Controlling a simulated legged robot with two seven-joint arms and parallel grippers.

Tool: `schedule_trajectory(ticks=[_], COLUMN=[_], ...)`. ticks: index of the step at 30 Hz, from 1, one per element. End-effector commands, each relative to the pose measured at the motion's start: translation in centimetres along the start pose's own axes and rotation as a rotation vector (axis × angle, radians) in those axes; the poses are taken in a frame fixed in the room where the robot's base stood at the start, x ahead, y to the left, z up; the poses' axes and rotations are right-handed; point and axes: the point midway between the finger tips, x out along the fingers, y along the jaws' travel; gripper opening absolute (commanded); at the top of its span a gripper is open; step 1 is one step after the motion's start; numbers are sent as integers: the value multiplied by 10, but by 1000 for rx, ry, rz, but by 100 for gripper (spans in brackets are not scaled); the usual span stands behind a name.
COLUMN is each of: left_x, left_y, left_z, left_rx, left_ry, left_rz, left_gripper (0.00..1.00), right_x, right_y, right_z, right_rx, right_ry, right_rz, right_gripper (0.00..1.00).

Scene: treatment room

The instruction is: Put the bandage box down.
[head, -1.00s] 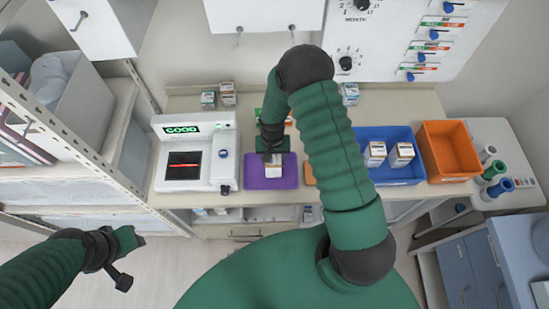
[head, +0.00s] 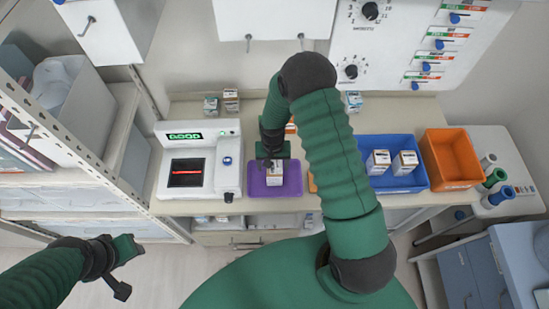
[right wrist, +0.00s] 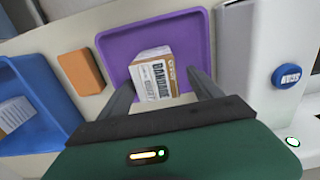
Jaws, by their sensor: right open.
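The bandage box (right wrist: 155,75), white and brown with "BANDAGE" printed on it, rests on the purple tray (right wrist: 190,22) in the right wrist view. In the head view the box (head: 274,175) sits on the purple tray (head: 292,187) just in front of my right gripper. My right gripper (right wrist: 163,92) is open, with one finger on each side of the box and a gap visible. My left gripper (head: 128,250) is empty-looking and away from the counter at lower left; its jaw opening is unclear.
A white device (head: 203,140) with a green "GOOD" display stands left of the tray. A blue bin (head: 408,181) with two boxes and an orange bin (head: 452,160) stand to the right. Small boxes (head: 231,99) stand at the back of the counter.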

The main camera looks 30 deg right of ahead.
Motion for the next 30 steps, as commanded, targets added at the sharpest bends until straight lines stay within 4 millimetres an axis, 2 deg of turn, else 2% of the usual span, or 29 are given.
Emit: schedule_trajectory(ticks=[3, 9, 14, 17, 21, 24, 27, 30], left_x=[15, 28, 30, 29, 29, 29, 29, 29], left_y=[0, 0, 0, 0, 0, 0, 0, 0], left_z=[4, 7, 7, 7, 7, 7, 7, 7], left_rx=[-1, 0, 0, 0, 0, 0, 0, -1], left_ry=[0, 0, 0, 0, 0, 0, 0, 0], left_rz=[0, 0, 0, 0, 0, 0, 0, 0], left_gripper=[36, 36, 36, 36, 36, 36, 36, 36], right_x=[-27, -75, -96, -120, -161, -176, -181, -180], right_y=[2, 4, 3, -6, -16, -16, -13, -12], right_z=[-2, -2, -1, 19, 79, 116, 134, 135], right_rx=[3, 3, -7, -96, -332, -468, -538, -551], right_ry=[7, 3, 3, 41, 140, 201, 230, 232], right_rz=[-5, -6, -5, -13, -38, -54, -63, -64], right_gripper=[74, 74, 74, 74, 74, 74, 74, 74])
